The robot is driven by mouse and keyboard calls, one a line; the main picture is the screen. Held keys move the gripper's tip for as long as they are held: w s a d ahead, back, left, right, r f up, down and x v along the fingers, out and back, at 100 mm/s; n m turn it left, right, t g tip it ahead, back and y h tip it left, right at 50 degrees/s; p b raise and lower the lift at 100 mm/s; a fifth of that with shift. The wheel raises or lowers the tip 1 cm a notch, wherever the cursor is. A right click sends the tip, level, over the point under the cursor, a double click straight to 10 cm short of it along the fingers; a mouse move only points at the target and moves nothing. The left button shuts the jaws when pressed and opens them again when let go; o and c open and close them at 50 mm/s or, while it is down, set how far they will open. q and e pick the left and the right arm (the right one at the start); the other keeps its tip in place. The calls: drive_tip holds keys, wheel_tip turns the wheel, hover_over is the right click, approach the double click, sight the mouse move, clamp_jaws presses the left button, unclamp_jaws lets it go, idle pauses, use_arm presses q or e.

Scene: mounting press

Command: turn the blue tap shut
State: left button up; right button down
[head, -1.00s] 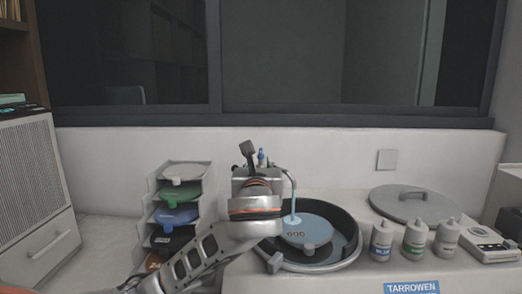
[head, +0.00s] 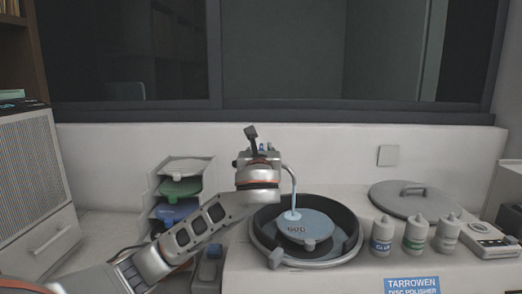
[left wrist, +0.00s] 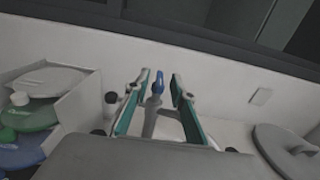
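The blue tap (left wrist: 158,82) is a thin lever with a blue tip on a grey stem. It stands between the fingers of my left gripper (left wrist: 160,76) in the left wrist view, with gaps showing on both sides. The gripper is open. In the head view the left gripper (head: 258,160) is at the tap, and only a bit of blue (head: 262,147) shows behind it; the tap's base is hidden. A curved spout (head: 293,178) comes out to the right, and a pale blue stream runs from it onto the disc marked 600 (head: 312,229). My right gripper is not in view.
The disc lies in a dark round bowl (head: 348,215). A rack of coloured discs (head: 180,188) stands left of my forearm. Several bottles (head: 414,236), a round grey lid (head: 412,194) and a small device (head: 486,238) are to the right. The wall is close behind.

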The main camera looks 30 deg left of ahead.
use_arm(q)
clamp_jaws()
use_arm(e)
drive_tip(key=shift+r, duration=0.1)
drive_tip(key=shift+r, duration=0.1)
